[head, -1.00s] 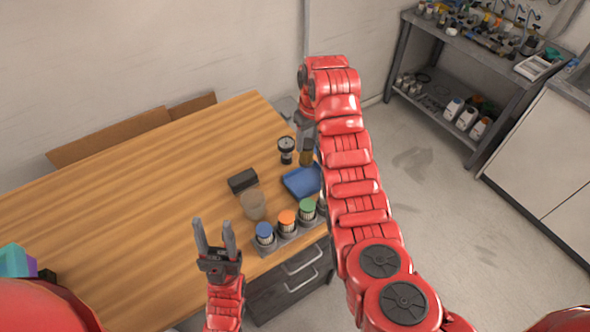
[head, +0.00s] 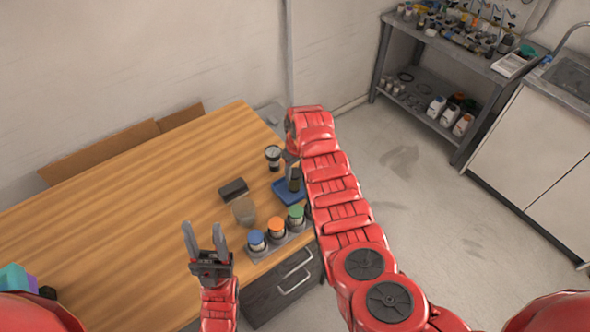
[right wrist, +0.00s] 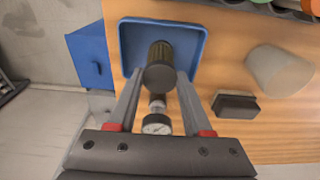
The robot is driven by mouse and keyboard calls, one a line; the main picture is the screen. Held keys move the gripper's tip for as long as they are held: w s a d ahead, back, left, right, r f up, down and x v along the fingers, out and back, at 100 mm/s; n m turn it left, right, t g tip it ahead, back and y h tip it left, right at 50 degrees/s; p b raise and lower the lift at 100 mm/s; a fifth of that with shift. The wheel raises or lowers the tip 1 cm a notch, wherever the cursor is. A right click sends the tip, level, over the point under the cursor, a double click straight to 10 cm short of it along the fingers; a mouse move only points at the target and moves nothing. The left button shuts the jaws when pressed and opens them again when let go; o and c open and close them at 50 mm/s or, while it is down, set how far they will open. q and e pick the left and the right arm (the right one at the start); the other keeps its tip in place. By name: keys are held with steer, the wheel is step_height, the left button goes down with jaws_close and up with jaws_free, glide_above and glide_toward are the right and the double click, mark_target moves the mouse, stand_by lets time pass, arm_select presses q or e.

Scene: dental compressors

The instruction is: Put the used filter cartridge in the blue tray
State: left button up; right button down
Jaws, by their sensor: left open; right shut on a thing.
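The used filter cartridge, a dark ribbed cylinder (right wrist: 160,66), stands between my right gripper's fingers (right wrist: 160,78) in the right wrist view. My right gripper is shut on it. The blue tray (right wrist: 132,32) lies around and beneath the cartridge in that view; whether its bottom touches the tray floor I cannot tell. In the head view the cartridge (head: 295,180) is upright over the tray (head: 284,195), and my right arm partly hides the tray's right side. My left gripper (head: 204,232) is open and empty near the table's front edge.
A pressure gauge (head: 273,153) stands behind the tray. A black box (head: 234,189) and a beige cup (head: 244,211) are left of it. A rack with blue-, orange- (head: 276,225) and green-capped filters stands in front. The table's left part is mostly clear.

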steer(key=shift+f, duration=0.25)
steer(key=shift+c, duration=1.6)
jaws_free()
steer(key=shift+r, duration=0.1)
steer(key=shift+r, duration=0.15)
steer(key=shift+r, duration=0.1)
